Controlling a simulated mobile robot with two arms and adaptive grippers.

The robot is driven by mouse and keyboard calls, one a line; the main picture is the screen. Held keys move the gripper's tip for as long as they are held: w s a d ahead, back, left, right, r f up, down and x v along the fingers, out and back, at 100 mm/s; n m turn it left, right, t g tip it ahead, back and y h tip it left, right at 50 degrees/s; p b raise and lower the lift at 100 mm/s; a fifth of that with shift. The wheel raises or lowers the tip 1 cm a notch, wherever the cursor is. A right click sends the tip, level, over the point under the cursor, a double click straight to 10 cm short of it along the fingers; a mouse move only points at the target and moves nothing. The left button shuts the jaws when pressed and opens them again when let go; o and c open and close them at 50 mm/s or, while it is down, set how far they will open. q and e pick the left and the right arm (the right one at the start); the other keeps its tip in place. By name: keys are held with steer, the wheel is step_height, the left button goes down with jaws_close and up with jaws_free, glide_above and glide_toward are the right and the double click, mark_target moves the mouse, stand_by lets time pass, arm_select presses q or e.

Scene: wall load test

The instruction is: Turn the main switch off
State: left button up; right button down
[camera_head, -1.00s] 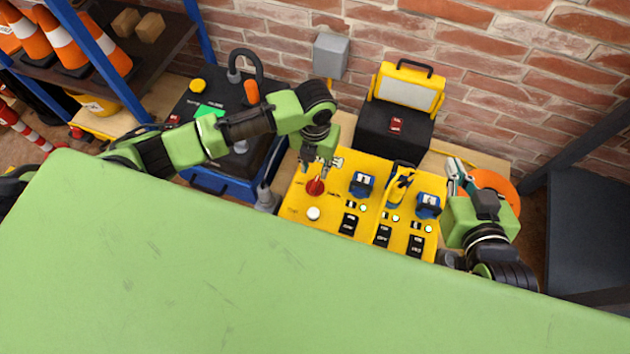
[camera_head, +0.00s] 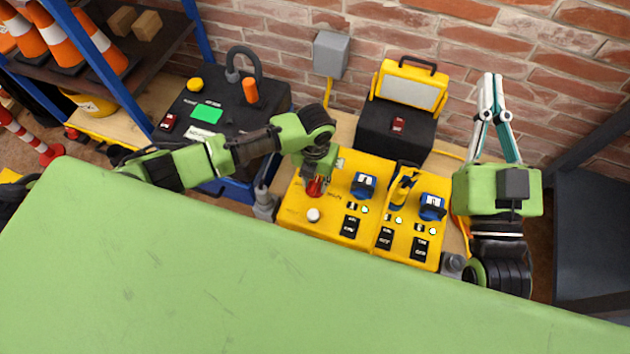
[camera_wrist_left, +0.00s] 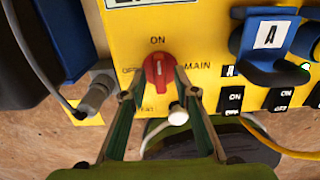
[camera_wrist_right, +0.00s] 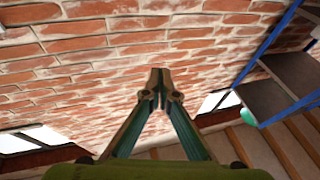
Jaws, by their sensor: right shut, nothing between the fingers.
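The main switch is a red rotary knob (camera_wrist_left: 158,72) on the yellow panel (camera_head: 295,203), which bears ON, OFF and MAIN lettering around it. In the left wrist view its white mark stands about upright, toward ON. My left gripper (camera_wrist_left: 154,94) is open, its fingers apart below and to either side of the knob; I cannot tell whether they touch it. In the head view the left gripper (camera_head: 317,182) partly covers the knob (camera_head: 316,188). My right gripper (camera_head: 490,78) is shut and empty, raised right of the panel; its fingertips (camera_wrist_right: 160,78) meet in front of brick wall.
The panel also carries a white button (camera_head: 313,215), blue switches (camera_head: 363,185) and a yellow lever (camera_head: 402,188). A black box with a yellow-framed lamp (camera_head: 410,88) stands behind it. A dark console (camera_head: 215,105) stands left. The brick wall (camera_head: 520,45) closes the back.

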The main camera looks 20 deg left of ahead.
arm_select(q)
jaws_close()
stand_by(0.3)
